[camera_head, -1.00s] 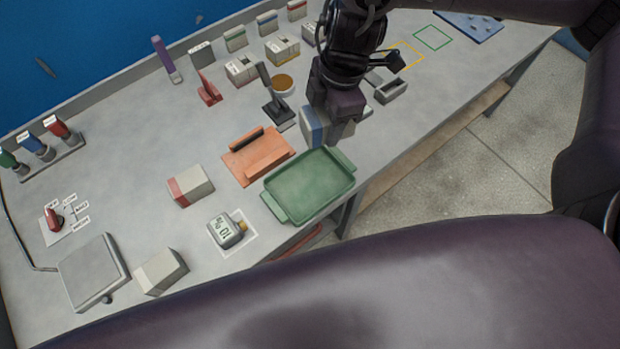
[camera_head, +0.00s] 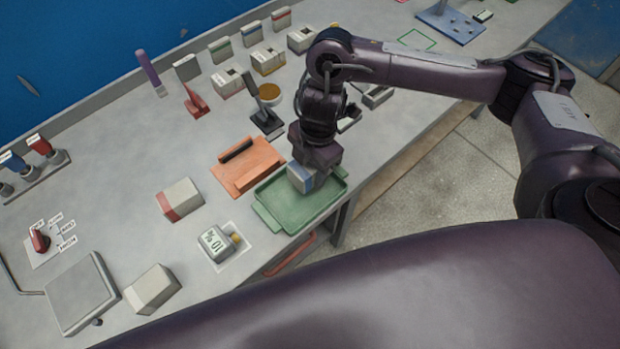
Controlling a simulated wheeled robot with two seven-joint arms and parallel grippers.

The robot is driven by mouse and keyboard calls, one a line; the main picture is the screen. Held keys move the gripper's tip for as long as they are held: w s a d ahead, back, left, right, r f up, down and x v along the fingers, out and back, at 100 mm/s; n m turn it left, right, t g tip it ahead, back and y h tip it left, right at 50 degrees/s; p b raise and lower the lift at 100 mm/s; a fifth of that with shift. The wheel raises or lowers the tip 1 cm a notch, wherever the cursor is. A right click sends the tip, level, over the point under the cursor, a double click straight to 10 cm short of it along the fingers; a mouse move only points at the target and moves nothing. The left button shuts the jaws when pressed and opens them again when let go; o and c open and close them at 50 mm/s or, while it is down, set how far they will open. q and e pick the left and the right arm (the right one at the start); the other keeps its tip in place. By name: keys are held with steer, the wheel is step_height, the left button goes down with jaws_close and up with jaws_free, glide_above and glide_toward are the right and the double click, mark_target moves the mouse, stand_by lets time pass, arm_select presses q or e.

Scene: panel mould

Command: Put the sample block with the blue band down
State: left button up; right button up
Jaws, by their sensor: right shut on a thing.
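The sample block with the blue band (camera_head: 301,179) is white and blue and is partly hidden by my right gripper (camera_head: 312,170). My right gripper points down and is shut on the block over the green tray (camera_head: 273,216). The block is at the tray's back part; I cannot tell whether it touches the tray floor. The rest of the tray is empty. My left gripper is not in view.
An orange fixture (camera_head: 247,166) lies just behind the tray. A plain block (camera_head: 152,288) is beside a grey plate (camera_head: 81,293). The table's front edge is close to the tray.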

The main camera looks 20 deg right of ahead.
steer(key=shift+w+f+b, duration=0.1)
steer(key=shift+f+b, duration=0.5)
steer(key=shift+f, duration=1.95)
steer(key=shift+f, duration=0.15)
steer(key=o, duration=1.2)
steer(key=shift+r, duration=0.35)
steer(key=r, duration=0.3)
steer(key=d+r+p, duration=0.1)
steer(key=r, duration=0.3)
steer(key=r+p, duration=0.1)
steer(key=r, duration=0.3)
steer(key=shift+w+d+r, duration=0.25)
steer(key=shift+d, duration=0.1)
